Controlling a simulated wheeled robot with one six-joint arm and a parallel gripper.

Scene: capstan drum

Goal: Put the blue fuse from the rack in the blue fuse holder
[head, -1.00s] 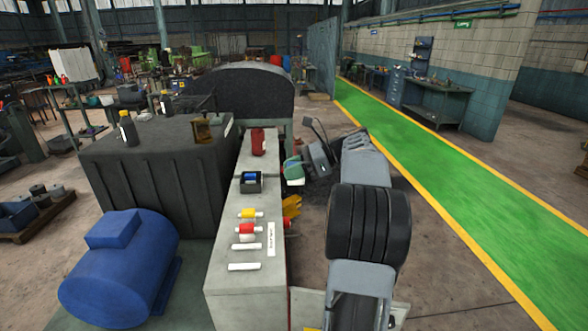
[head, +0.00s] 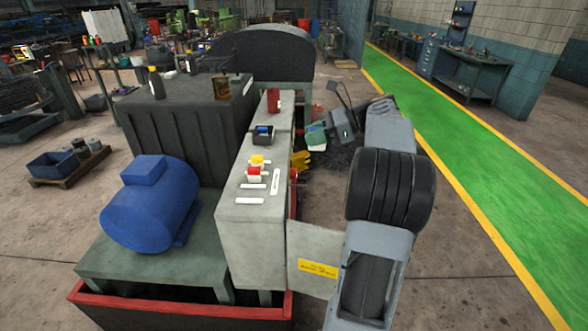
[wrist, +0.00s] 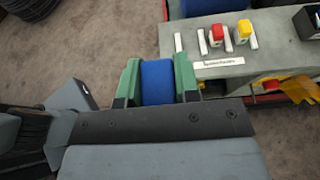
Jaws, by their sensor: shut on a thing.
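My gripper (wrist: 158,66) has green fingers and is shut on the blue fuse (wrist: 157,84), which shows as a blue cylinder between them. In the head view my gripper (head: 317,136) is on the right side of the grey cabinet (head: 250,245), off its edge; the fuse cannot be made out there. The rack on the cabinet top holds a red fuse (wrist: 217,34) and a yellow fuse (wrist: 243,30) between white bars (wrist: 202,41). A gap between white bars is empty. I cannot make out the blue fuse holder; the cabinet's inside is mostly hidden.
The cabinet door (head: 305,245) with a yellow sign stands open to the right. A yellow handle (head: 300,161) sticks out of the cabinet side. A dark box with blue inside (head: 264,138) and a red object (head: 273,102) stand on top. A blue motor (head: 148,210) is left.

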